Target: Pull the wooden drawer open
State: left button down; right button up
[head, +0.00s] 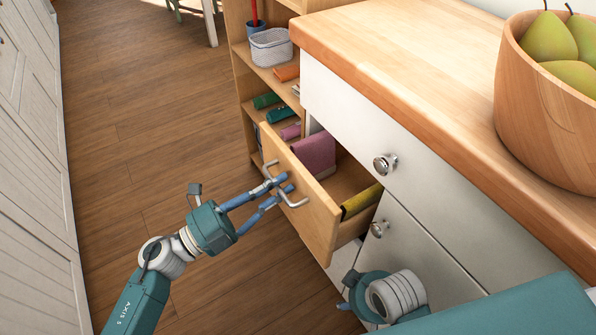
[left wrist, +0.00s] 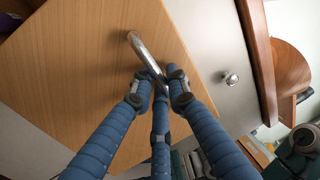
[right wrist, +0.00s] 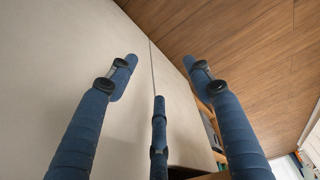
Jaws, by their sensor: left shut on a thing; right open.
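The wooden drawer (head: 312,212) stands pulled out from the white cabinet, with a gap showing its inside. A pink folded cloth (head: 315,153) and a yellow-green rolled item (head: 361,201) lie in it. Its bent metal handle (head: 292,202) is on the front panel. My left gripper (head: 277,187) is at the handle, its blue fingers closed around the bar. In the left wrist view the fingers meet on the handle (left wrist: 141,50) against the wooden front. My right gripper is low by the cabinet in the head view; in the right wrist view its fingers (right wrist: 160,80) are spread and empty.
A white cabinet (head: 430,190) with round knobs and a wooden countertop (head: 420,60) is at right, bearing a wooden bowl (head: 545,105) of pears. Open shelves (head: 240,70) with a basket (head: 270,47) stand behind the drawer. The wood floor (head: 150,110) at left is clear.

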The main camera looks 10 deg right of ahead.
pick_arm(q)
jog(key=r+v, duration=0.3)
jog(key=v, duration=1.3)
jog(key=shift+a+r, duration=0.15)
jog(key=shift+a, duration=0.25)
pick_arm(e)
jog(key=shift+w+f, duration=0.1)
pick_arm(q)
jog(key=shift+s, duration=0.1)
pick_arm(e)
jog(key=shift+s+f, duration=0.1)
jog(key=shift+s, duration=0.1)
pick_arm(q)
jog(key=c, duration=1.8)
grip_release()
pick_arm(e)
jog(key=shift+f, duration=0.1)
pick_arm(q)
jog(key=shift+o, duration=0.2)
jog(key=v, duration=0.7)
jog(key=shift+a, duration=0.25)
pick_arm(e)
jog(key=shift+w, duration=0.1)
